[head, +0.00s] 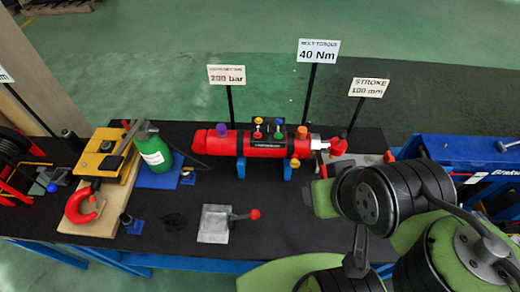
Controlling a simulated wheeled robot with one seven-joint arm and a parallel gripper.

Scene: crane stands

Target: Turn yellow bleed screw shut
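A red hydraulic cylinder (218,144) lies across blue supports on the dark bench. Near its middle a small dark block (268,128) carries several coloured screws. My green and black arm fills the lower right, apart from the block. I cannot make out my gripper's fingers.
Sign posts, one reading 40 Nm (319,51), stand behind the cylinder. A metal block with a red-knobbed lever (215,222) sits in front. A green bottle (153,150) and red hook (80,205) are at left. A blue machine (465,160) stands at right.

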